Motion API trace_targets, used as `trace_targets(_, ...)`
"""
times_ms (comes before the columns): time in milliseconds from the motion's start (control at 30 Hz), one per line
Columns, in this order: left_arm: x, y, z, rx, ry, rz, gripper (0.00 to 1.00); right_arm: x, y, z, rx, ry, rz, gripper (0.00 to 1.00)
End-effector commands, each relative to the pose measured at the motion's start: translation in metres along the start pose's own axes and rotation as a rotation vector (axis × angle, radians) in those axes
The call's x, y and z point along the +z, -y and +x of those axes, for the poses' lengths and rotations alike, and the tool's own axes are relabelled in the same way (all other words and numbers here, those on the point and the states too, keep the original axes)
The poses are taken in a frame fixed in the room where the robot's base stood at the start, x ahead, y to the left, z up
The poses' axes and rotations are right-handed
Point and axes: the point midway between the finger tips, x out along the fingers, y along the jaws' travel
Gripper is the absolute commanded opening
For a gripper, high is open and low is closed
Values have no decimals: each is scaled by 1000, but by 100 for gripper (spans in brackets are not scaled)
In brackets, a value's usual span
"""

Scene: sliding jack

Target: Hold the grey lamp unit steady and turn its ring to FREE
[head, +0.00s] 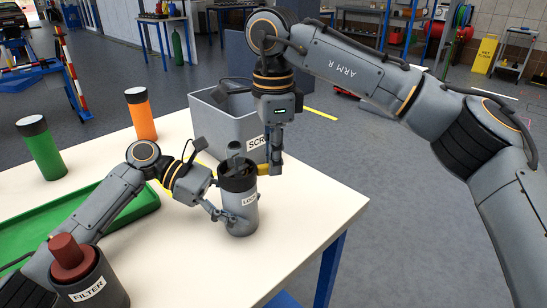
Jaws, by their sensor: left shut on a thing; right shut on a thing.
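The grey lamp unit (241,218) stands upright near the right edge of the white table. Its dark ring (238,184) is at the top. A label on its body starts with "LO"; the rest is hard to read. My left gripper (232,206) comes in from the left and is shut on the grey body; its far finger is mostly hidden. My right gripper (238,169) reaches down from above, with its fingers on both sides of the ring, shut on it. The ring's exact turn position cannot be read.
A grey bin (205,125) stands close behind the lamp unit. An orange cylinder (142,118), a green cylinder (43,152), a green tray (125,212) and a filter canister (95,284) are to the left. The table (285,225) is clear in front and right.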

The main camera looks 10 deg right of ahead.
Motion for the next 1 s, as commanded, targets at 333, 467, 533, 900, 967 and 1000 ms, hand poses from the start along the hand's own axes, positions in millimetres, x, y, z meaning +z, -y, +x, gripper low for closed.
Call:
trace_targets(333,-1,1,1,-5,-3,0,21,0,0,-1,-3,1,0,36)
trace_targets(467,-1,1,1,-4,-2,0,21,0,0,0,-2,1,0,36)
trace_targets(533,-1,1,1,-4,-2,0,21,0,0,0,-1,1,0,36)
trace_targets(900,-1,1,1,-3,-2,-1,21,1,0,-48,-6,1,2,36)
trace_targets(967,-1,0,1,-2,-2,-1,21,1,0,-62,-5,2,1,36)
trace_targets(1000,-1,0,1,-2,-2,-1,21,1,0,-71,-5,2,2,36)
